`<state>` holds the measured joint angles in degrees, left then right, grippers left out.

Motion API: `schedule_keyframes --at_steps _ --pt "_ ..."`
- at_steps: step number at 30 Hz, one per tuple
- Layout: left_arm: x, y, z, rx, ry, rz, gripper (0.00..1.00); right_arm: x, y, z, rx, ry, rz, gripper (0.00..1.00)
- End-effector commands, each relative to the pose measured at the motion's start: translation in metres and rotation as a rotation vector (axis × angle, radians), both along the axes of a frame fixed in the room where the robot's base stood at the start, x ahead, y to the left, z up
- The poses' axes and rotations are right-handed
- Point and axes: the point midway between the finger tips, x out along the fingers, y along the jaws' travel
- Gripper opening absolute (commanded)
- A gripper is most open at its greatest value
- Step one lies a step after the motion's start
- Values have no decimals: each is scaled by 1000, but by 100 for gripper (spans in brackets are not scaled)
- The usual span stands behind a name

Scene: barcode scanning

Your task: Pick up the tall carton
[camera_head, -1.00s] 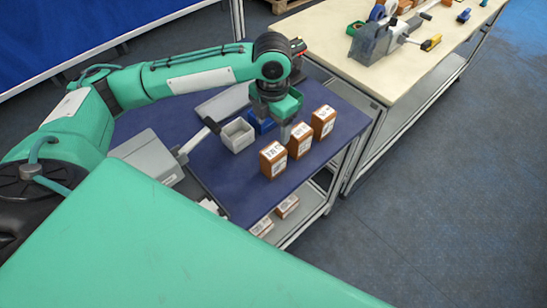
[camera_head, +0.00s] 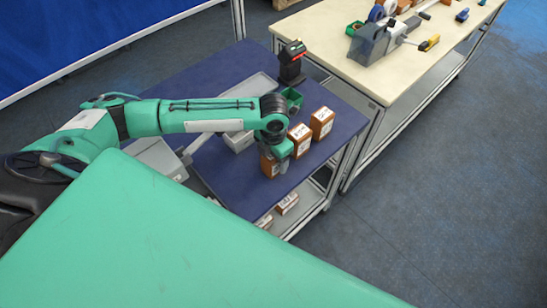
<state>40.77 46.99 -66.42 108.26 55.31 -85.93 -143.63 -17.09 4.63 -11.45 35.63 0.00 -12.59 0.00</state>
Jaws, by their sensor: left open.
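Three brown cartons with white labels stand in a row on the blue table top (camera_head: 228,189): a near one (camera_head: 267,167), a middle one (camera_head: 299,139) and a far one (camera_head: 322,122). They look alike in height, so I cannot tell for sure which is the tall carton. My left gripper (camera_head: 284,160) is open and points down at the near carton, hiding much of it. I cannot tell whether the fingers are around it or just beside it. My right gripper is not in view.
A black scanner (camera_head: 291,62) on a stand and a green bin (camera_head: 293,98) are at the back of the table. A grey bin (camera_head: 238,141) lies partly behind my left arm. More cartons (camera_head: 287,203) sit on the lower shelf. A cream workbench (camera_head: 336,50) stands behind.

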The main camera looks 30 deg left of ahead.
Motion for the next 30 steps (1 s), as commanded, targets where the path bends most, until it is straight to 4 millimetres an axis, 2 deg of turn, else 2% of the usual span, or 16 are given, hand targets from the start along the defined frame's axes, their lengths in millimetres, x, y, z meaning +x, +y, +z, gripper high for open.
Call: schedule_keyframes --at_steps 6,8,15,25,30 --pt "0 0 -1 0 -1 -1 69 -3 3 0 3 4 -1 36" --pt "0 0 -1 0 -1 -1 59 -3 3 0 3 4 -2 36" --pt "0 0 -1 0 -1 -1 14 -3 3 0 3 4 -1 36" --pt "1 0 3 0 -3 0 14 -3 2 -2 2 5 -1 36" --pt "2 -1 19 -2 -5 -2 14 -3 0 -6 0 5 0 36"
